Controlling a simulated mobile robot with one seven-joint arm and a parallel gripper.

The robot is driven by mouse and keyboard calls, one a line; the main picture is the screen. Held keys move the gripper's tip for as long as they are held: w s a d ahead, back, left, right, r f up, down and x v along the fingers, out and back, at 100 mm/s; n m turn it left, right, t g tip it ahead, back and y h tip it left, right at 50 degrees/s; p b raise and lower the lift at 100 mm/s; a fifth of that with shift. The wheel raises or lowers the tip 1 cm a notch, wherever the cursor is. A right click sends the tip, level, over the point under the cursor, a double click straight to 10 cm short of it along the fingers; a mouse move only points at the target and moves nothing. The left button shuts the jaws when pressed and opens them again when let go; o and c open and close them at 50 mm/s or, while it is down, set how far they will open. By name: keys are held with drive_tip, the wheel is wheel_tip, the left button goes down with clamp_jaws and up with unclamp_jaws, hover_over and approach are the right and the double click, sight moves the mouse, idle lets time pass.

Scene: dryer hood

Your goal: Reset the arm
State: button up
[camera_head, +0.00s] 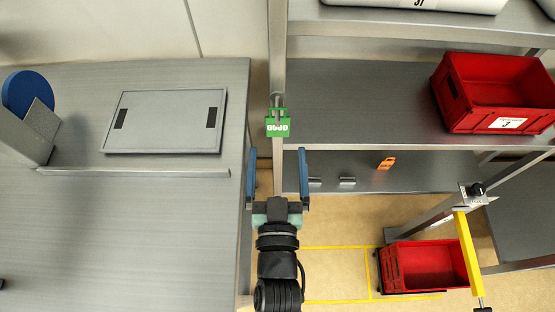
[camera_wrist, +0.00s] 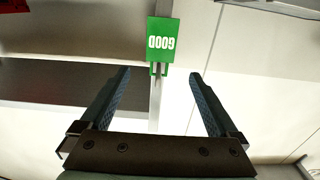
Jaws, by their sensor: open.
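My gripper (camera_head: 277,168) is open and empty, with its two blue fingers spread wide. It is in the gap between the left worktable and the shelf rack. In the wrist view my gripper (camera_wrist: 160,85) also shows both fingers apart with nothing between them. A green tag reading "GOOD" (camera_head: 277,124) hangs on the rack's upright post, ahead of the fingers. In the wrist view the tag (camera_wrist: 162,40) appears upside down beyond the fingertips. I see no contact between the fingers and the tag.
A grey worktable (camera_head: 130,240) fills the left, with a flat panel (camera_head: 165,122) and a blue disc on a grey stand (camera_head: 28,92). The rack's shelf (camera_head: 350,100) holds a red crate (camera_head: 495,92). Another red crate (camera_head: 430,266) sits low at right, near a yellow bar (camera_head: 468,252).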

drive_tip(key=shift+s, duration=0.2)
drive_tip(key=shift+r, duration=0.1)
drive_tip(key=w+a+r+t+y, duration=0.15)
drive_tip(key=w+r, duration=0.25)
drive_tip(key=r, duration=0.9)
drive_tip(key=w+r+t, duration=0.3)
drive_tip(key=w+r, duration=0.1)
drive_tip(key=r, duration=0.9)
drive_tip(key=s+r+t, duration=0.2)
drive_tip(key=s+r, duration=0.2)
drive_tip(key=r, duration=0.9)
drive_tip(key=s+d+r+t+h, duration=0.1)
drive_tip(key=s+r+t, duration=0.2)
drive_tip(key=r, duration=1.1)
drive_tip(key=shift+s+d, duration=0.25)
drive_tip(key=shift+s, duration=0.9)
drive_tip(key=shift+o, duration=0.3)
drive_tip(key=shift+f+h, duration=0.1)
drive_tip(key=shift+h, duration=0.15)
